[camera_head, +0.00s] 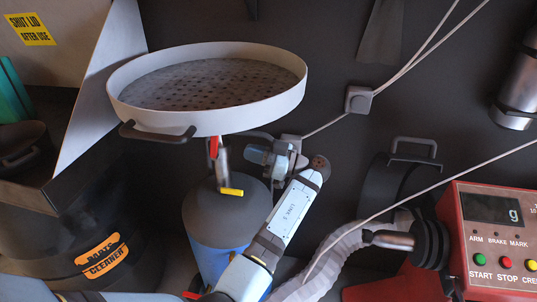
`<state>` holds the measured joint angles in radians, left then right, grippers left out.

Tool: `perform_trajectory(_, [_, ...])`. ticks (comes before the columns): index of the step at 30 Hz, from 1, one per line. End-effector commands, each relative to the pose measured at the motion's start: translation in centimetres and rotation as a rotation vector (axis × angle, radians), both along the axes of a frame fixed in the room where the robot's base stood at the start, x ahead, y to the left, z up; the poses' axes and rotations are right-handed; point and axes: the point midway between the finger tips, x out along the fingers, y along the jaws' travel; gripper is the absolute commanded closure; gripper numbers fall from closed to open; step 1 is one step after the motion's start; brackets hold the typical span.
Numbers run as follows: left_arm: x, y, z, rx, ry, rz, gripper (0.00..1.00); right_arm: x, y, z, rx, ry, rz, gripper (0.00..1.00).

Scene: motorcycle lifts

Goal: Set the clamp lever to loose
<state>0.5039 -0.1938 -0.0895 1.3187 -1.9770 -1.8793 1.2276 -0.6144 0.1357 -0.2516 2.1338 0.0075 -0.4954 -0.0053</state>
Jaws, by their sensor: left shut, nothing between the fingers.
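A small red lever (213,147) stands upright on the metal post under the round pan; I take it to be the clamp lever. A yellow bar (231,192) sticks out lower on the same post, just above the dark top of the blue cylinder (206,232). My left gripper (250,155) is shut and empty, to the right of the red lever and below the pan's rim, apart from the lever. My left arm rises from the bottom of the view. The pan hides the upper end of the post. My right gripper is not in view.
The wide perforated pan (121,97) with a dark handle hangs just above the gripper. A parts cleaner (60,245) stands at the left. A red control box (490,272) with buttons, a grey hose (335,250) and cables lie at the right.

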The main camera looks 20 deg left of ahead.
Motion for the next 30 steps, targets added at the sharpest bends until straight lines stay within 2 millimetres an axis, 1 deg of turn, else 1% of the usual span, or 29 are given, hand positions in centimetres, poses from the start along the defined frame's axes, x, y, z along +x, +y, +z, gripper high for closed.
perform_trajectory(1, [-0.3, 1.2, 0.3, 0.002, 0.001, 0.001, 1.00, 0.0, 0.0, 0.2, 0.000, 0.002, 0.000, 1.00])
perform_trajectory(3, [-0.6, 2.5, 0.5, 0.001, 0.001, 0.001, 1.00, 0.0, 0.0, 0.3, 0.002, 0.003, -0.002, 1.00])
perform_trajectory(6, [-1.0, 4.1, 0.8, 0.000, 0.001, 0.000, 1.00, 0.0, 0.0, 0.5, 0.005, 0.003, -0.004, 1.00])
perform_trajectory(10, [-1.4, 5.7, 1.0, -0.001, 0.002, -0.001, 1.00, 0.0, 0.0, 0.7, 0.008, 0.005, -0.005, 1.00])
perform_trajectory(15, [-1.6, 6.6, 1.1, -0.001, 0.002, -0.003, 1.00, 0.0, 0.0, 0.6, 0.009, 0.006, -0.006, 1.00])
perform_trajectory(26, [-1.6, 6.7, 1.1, -0.002, 0.002, -0.002, 1.00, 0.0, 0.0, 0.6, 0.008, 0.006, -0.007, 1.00])
perform_trajectory(30, [-1.6, 7.5, 1.1, -0.014, -0.001, 0.000, 1.00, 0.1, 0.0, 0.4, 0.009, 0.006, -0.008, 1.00])
